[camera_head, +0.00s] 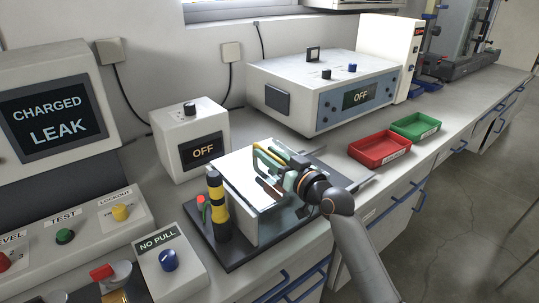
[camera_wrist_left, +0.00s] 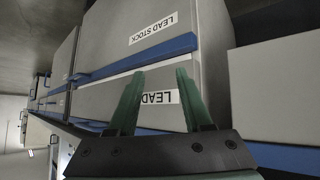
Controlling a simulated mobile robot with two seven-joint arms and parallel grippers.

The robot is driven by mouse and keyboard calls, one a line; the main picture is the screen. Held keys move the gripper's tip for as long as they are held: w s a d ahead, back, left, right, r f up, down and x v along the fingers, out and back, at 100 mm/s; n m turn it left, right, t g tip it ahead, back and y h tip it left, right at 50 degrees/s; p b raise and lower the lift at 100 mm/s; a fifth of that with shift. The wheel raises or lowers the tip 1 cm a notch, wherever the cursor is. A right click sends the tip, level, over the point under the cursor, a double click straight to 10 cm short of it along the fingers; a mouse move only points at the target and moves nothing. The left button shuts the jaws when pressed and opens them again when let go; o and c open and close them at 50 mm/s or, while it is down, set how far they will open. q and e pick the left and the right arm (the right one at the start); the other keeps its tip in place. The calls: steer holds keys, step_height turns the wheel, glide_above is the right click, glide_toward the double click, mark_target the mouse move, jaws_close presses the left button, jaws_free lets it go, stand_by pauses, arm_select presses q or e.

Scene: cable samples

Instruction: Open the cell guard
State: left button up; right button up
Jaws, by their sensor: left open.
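The cell guard appears to be the pale box-like cover (camera_head: 240,172) on a dark base plate (camera_head: 228,262) on the bench; it looks closed. A black-and-yellow post (camera_head: 217,207) stands at its left front corner. My right gripper (camera_head: 268,164) is at the right side of the cover, beside a yellow piece there. The green fingers overlap this piece, so I cannot tell whether they grip it. My left gripper (camera_wrist_left: 158,78) is open and empty in the left wrist view, in front of drawer fronts; it is not in the head view.
A grey instrument (camera_head: 292,90) and a small box (camera_head: 190,142), both reading OFF, stand behind. Red (camera_head: 380,148) and green (camera_head: 415,126) trays are to the right. Control panels (camera_head: 75,240) fill the left. Drawers labelled LEAD (camera_wrist_left: 160,97) face my left gripper.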

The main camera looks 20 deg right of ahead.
jaws_close()
stand_by(1.1)
